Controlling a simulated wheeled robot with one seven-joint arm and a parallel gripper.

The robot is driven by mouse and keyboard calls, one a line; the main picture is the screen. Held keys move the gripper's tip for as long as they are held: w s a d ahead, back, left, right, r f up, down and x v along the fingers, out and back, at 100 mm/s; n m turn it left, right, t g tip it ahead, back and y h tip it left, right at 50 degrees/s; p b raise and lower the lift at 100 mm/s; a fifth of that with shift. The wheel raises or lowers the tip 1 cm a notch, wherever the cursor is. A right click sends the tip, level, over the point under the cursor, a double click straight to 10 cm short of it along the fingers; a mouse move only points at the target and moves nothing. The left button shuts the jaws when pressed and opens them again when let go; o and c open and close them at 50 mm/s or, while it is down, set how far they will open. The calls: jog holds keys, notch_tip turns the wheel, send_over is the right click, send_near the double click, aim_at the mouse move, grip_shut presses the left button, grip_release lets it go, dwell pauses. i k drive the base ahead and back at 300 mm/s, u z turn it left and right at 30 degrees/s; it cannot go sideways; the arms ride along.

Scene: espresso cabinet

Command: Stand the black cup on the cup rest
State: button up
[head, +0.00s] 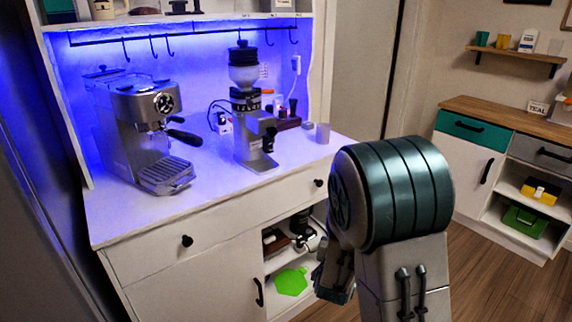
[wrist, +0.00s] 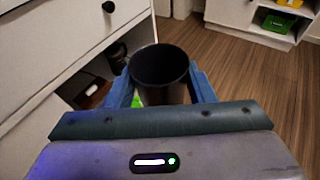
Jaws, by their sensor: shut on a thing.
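A black cup (wrist: 160,92) is held between the two blue fingers of my gripper (wrist: 160,88) in the wrist view. The cup looks upright, with its open mouth facing up toward the camera. In the head view my arm hides the cup, and my gripper (head: 333,275) shows only in part, low in front of the cabinet's open shelves. The cup rest is likely part of the espresso machine (head: 150,130) on the counter at left, whose slatted drip tray (head: 165,174) is empty; I cannot tell which part is the rest.
Open shelves below hold dark items and a green thing (head: 291,281). Wooden floor (head: 500,285) is clear at right. Several hooks hang above the counter.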

aim_at(263, 164)
jog(key=z, duration=1.3)
jog(key=i, duration=1.35)
jog(key=u, duration=1.7)
